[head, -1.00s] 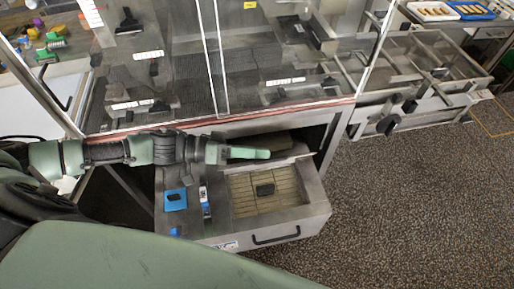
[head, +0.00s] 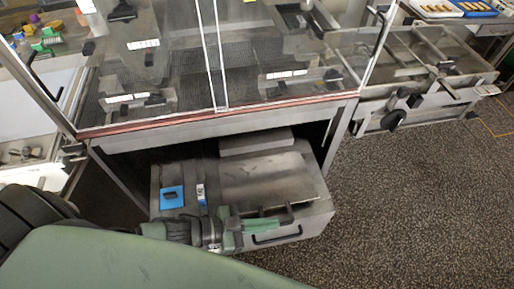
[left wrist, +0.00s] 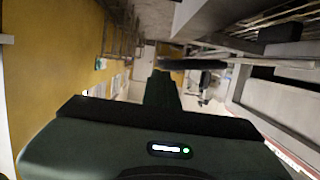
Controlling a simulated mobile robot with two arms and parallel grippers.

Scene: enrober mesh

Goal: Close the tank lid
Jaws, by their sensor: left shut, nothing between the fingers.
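The tank (head: 318,208) is a grey metal drawer-like box pulled out below the glass-fronted machine. Its lid (head: 265,178), a plain metal plate, lies over the opening and hides the inside. I cannot tell whether its front edge sits fully flush. A black handle (head: 288,213) shows at the lid's front edge. My left gripper (head: 268,224) is shut and empty at the front of the tank, close to the lid's front edge and handle; contact cannot be told. Its dark finger also shows in the left wrist view (left wrist: 163,92). My right gripper is not in view.
A blue pad (head: 172,197) lies on the tank's left top. A black drawer handle (head: 277,236) is on the tank's front. The machine's glass panels (head: 160,60) rise behind. A metal frame conveyor (head: 440,65) stands at the right. Carpeted floor at the right is clear.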

